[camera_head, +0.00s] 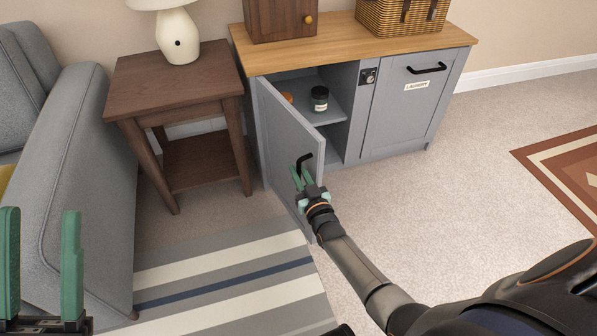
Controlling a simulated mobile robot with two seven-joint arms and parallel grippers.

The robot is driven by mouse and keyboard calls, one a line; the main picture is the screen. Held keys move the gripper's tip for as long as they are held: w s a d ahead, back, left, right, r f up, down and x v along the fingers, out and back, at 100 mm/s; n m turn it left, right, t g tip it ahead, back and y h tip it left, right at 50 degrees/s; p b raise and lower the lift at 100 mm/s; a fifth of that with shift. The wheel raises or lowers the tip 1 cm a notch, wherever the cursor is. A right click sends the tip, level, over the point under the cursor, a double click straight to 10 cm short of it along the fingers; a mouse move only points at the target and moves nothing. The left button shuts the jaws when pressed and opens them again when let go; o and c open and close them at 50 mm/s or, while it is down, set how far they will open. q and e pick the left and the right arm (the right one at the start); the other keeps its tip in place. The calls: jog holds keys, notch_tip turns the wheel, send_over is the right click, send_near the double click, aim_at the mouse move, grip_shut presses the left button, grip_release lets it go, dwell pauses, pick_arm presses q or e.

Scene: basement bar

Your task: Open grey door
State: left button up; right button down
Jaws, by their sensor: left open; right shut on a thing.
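The grey door (280,132) is the left door of a grey cabinet with a wooden top. It stands swung well out from the cabinet, and the shelf (331,108) inside shows. Its black handle (306,158) is near the door's free edge. My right gripper (301,178) is shut on the handle, with its green fingers up against it. My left gripper (42,265) is open and empty at the lower left, away from the door.
A dark jar (319,98) stands on the cabinet shelf. The laundry door (407,105) to the right is closed. A brown side table (180,85) stands close left of the open door. A grey sofa (75,180) is at left, and a striped rug (225,285) lies below.

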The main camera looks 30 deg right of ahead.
jog(key=c, duration=0.8)
grip_release()
jog(key=shift+c, duration=0.2)
pick_arm(q)
jog(key=shift+r, duration=0.1)
pick_arm(e)
jog(key=shift+s, duration=0.1)
jog(key=shift+s+p, duration=0.25)
jog(key=shift+p, duration=0.1)
pick_arm(q)
notch_tip(320, 180, up, 6)
jog(key=m+p, duration=0.1)
jog(key=p, duration=0.4)
jog(key=shift+a+r+p, duration=0.15)
jog(key=shift+a+p, duration=0.15)
jog(key=shift+p, duration=0.05)
pick_arm(e)
jog(key=s+a, duration=0.1)
jog(key=s, duration=1.1)
pick_arm(q)
jog(key=shift+s+r, duration=0.1)
pick_arm(e)
jog(key=shift+w+a, duration=0.1)
